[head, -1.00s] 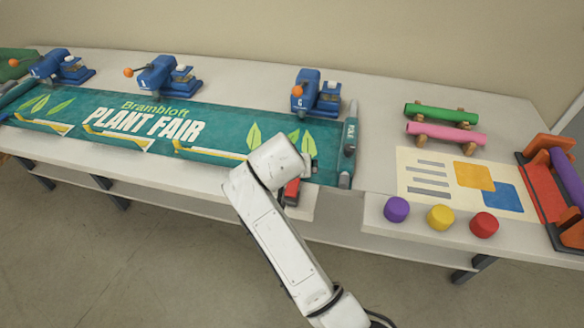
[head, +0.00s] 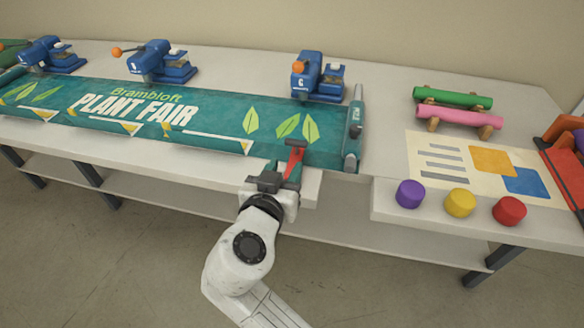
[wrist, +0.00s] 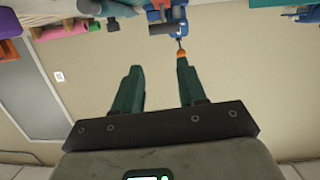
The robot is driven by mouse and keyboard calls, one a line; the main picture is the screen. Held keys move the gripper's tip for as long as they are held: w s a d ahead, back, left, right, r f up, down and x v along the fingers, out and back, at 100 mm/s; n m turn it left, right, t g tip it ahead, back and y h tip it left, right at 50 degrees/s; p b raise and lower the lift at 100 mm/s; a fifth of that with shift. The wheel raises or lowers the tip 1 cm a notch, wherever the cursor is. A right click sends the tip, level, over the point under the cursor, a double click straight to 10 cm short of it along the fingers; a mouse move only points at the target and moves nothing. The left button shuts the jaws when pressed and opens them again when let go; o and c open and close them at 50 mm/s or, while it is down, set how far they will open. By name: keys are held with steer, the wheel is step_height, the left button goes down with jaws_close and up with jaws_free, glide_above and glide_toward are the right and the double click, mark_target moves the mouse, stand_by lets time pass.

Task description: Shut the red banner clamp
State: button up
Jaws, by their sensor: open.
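The red banner clamp (head: 294,163) is at the front edge of the table, by the right end of the green banner (head: 230,130). Its red arm seems to stand up at a slant, with a grey tip on top. My gripper (head: 278,174) is at the table's front edge, just in front and to the left of the clamp, and partly hides its base. I cannot tell whether they touch. In the wrist view my gripper's two dark green fingers (wrist: 157,90) are apart with nothing between them.
Several blue presses, one with an orange knob (head: 298,67), line the back. Purple (head: 410,194), yellow (head: 460,203) and red (head: 509,211) knobs sit on the right front. Open floor lies before the table.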

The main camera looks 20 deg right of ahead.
mark_target(295, 156)
steer(key=shift+s+a+t+h+b, duration=0.3)
steer(key=shift+s+a+t+b, duration=0.3)
steer(key=shift+s+a+t, duration=0.4)
steer(key=c, duration=0.3)
steer(key=shift+a+r, duration=0.15)
steer(key=shift+a, duration=0.05)
steer(key=shift+c, duration=0.8)
steer(key=shift+w+d+r, duration=0.1)
steer(key=shift+w+d, duration=0.05)
steer(key=shift+c, duration=0.7)
steer(key=p+x, duration=0.1)
steer(key=x, duration=0.8)
steer(key=shift+d+r+p, duration=0.1)
steer(key=shift+p, duration=0.3)
jaws_close()
steer(key=shift+w+d+f, duration=0.25)
steer(key=shift+w+f, duration=0.1)
steer(key=shift+f, duration=0.1)
steer(key=shift+w+d+f, duration=0.3)
steer(key=shift+w+f, duration=0.1)
steer(key=shift+f, duration=0.1)
steer(key=shift+w+d+f, duration=0.35)
steer(key=shift+w+f, duration=0.1)
steer(key=shift+f, duration=0.2)
